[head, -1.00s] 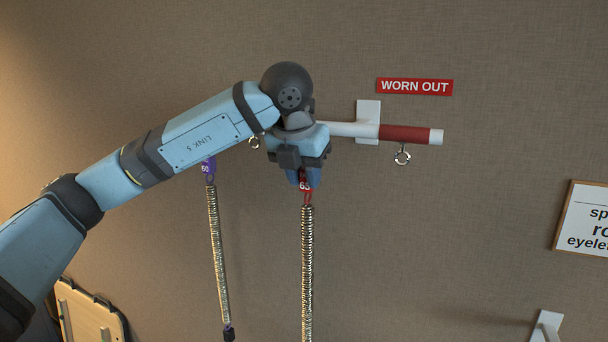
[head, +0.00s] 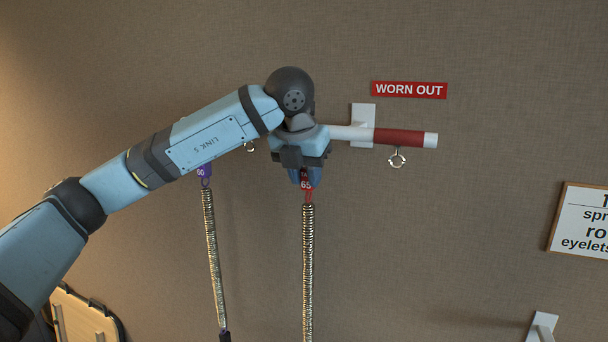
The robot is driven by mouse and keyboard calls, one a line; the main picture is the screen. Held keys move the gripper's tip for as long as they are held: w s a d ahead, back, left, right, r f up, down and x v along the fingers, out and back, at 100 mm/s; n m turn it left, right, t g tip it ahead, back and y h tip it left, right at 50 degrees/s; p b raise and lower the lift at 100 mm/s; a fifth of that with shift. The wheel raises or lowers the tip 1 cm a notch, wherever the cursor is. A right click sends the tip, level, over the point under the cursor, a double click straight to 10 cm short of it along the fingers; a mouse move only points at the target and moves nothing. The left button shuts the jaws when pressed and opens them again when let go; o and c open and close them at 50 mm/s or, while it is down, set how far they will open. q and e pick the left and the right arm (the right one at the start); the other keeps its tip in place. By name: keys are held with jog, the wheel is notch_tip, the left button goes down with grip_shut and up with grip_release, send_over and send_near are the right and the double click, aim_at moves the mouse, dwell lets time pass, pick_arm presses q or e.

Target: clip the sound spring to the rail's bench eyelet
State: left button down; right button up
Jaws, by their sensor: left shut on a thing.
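An empty eyelet (head: 397,160) hangs under the rail's red section. Another eyelet (head: 249,147) shows partly below my arm. My right gripper is out of view.
A red "WORN OUT" sign (head: 409,90) is on the wall above the rail's red end. A framed text board (head: 583,222) is at the right edge. A white bracket (head: 543,326) is at lower right, and a pale panel (head: 84,315) at lower left.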

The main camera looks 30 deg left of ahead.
pick_arm(q)
jog(key=shift+f, duration=0.1)
dwell(0.3)
jog(key=shift+f+b, duration=0.3)
jog(key=shift+b, duration=0.15)
jog(key=shift+c, duration=2.4)
grip_release()
jog(key=shift+r, duration=0.1)
jog(key=p+v, duration=0.2)
jog(key=v, duration=0.4)
